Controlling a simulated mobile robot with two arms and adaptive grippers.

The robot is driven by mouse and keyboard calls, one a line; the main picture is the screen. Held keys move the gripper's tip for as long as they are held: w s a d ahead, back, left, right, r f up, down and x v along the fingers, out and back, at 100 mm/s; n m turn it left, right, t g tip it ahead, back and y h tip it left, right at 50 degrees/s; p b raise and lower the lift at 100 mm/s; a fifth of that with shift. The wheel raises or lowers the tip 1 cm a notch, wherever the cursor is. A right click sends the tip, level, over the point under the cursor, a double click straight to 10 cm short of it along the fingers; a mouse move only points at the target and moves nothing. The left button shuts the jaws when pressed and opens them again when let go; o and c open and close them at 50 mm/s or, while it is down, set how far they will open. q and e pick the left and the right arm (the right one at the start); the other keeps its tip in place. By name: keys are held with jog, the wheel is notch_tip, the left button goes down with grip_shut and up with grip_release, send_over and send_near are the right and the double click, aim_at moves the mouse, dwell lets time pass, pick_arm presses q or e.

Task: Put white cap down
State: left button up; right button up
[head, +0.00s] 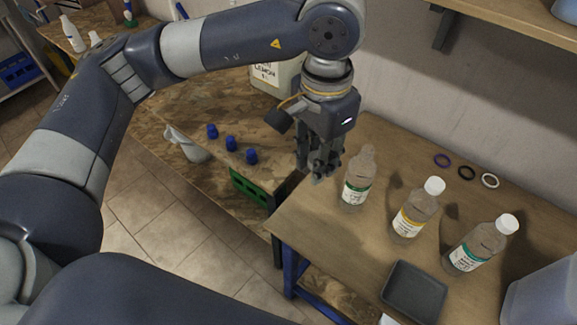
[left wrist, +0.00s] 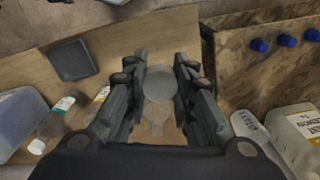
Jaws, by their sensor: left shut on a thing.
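My left gripper (head: 319,172) points down over the left edge of the right-hand table. In the left wrist view it is shut on the white cap (left wrist: 161,82), a pale disc between the fingers. In the head view the fingers hide the cap. An uncapped clear bottle with a green label (head: 355,184) stands just right of the gripper. Two bottles with white caps on stand farther right, one with a yellow label (head: 408,222) and one with a teal label (head: 468,257). My right gripper is in neither view.
A dark tray (head: 413,291) lies at the table's front. Three blue caps (head: 231,143) and a lemon drum (head: 269,76) stand on the left bench. A translucent drum (head: 543,298) is at the right.

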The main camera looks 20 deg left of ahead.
pick_arm(q)
jog(key=shift+w+d+f+m, duration=1.7)
jog(key=shift+w+d+m, duration=0.5)
jog(key=shift+d+m, duration=0.65)
jog(key=s+a+r+n, duration=0.5)
jog(key=a+r+n, duration=0.2)
jog(key=r+n, duration=0.1)
jog(key=shift+s+a+r, duration=0.4)
jog(key=shift+r, duration=0.5)
jog(key=w+d+n, duration=0.1)
jog(key=w+d, duration=0.1)
jog(key=d, duration=0.1)
jog(key=w+d+n, duration=0.2)
jog(key=w+d, duration=0.1)
jog(key=w+d+n, duration=0.1)
jog(key=w+d, duration=0.2)
jog(key=d, duration=0.1)
jog(key=shift+n, duration=0.35)
grip_shut()
jog(key=s+a+f, duration=0.3)
jog(key=a+f, duration=0.2)
jog(key=a, duration=0.5)
jog(key=s+a+f, duration=0.3)
jog(key=a+f, duration=0.2)
jog(key=a, duration=0.4)
jog(key=s+f, duration=0.4)
jog(key=f, duration=0.1)
